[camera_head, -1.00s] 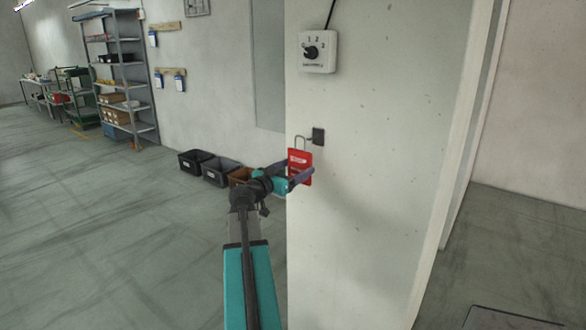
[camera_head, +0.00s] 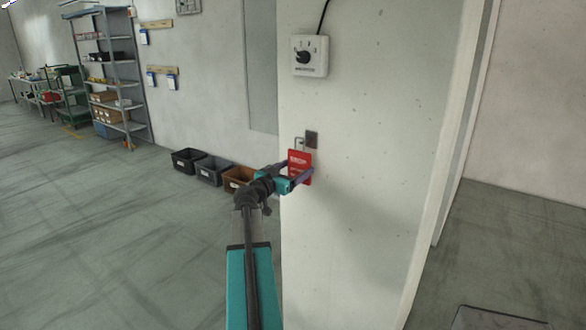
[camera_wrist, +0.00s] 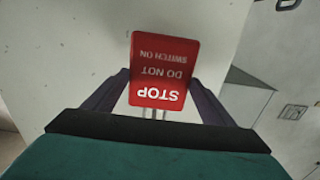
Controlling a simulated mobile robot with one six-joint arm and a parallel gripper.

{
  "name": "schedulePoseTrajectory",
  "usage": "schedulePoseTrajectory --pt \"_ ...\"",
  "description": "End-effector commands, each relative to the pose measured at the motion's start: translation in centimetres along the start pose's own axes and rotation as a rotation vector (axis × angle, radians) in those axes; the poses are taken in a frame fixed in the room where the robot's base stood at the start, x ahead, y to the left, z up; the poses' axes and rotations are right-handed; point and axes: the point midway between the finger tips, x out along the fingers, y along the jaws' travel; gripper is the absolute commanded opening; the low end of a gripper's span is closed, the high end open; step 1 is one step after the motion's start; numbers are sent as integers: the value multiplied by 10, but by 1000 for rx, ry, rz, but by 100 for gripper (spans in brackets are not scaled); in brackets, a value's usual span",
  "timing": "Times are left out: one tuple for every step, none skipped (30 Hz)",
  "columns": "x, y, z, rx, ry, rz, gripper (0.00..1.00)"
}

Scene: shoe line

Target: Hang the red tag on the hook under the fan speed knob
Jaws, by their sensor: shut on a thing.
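The red tag (camera_head: 300,167) is held upright by my gripper (camera_head: 306,174) in front of the white pillar. In the wrist view the red tag (camera_wrist: 163,70) reads "STOP DO NOT SWITCH ON" upside down and sits between the two dark fingers of my gripper (camera_wrist: 160,92). A thin wire loop (camera_head: 299,143) rises from the tag's top. A small dark hook plate (camera_head: 311,139) is on the pillar just right of the loop. I cannot tell whether loop and hook touch. The fan speed knob (camera_head: 303,57) is on a white box above the hook.
Black, grey and brown bins (camera_head: 213,171) stand on the floor along the wall behind my arm. A shelf rack (camera_head: 105,75) stands at the far left. The pillar face (camera_head: 370,170) right of the tag is bare. A dark mat (camera_head: 495,318) lies at the lower right.

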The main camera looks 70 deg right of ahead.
Motion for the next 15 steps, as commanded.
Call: schedulePoseTrajectory --pt "3 0 -2 -1 0 1 50" --pt "4 0 -2 -1 1 1 50" --pt "5 0 -2 0 1 1 50" --pt "6 0 -2 0 1 1 50" --pt "7 0 -2 0 1 1 50" --pt "9 0 -2 0 1 1 50" --pt "10 0 -2 0 1 1 50" --pt "11 0 -2 0 0 1 50" --pt "12 0 -2 0 0 1 50" --pt "13 0 -2 0 0 1 50" --pt "14 0 -1 0 0 0 50" --pt "16 0 -1 0 0 0 50" --pt "17 0 -1 0 0 0 50" --pt "18 0 -1 0 0 0 50" --pt "19 0 -1 0 0 0 50"
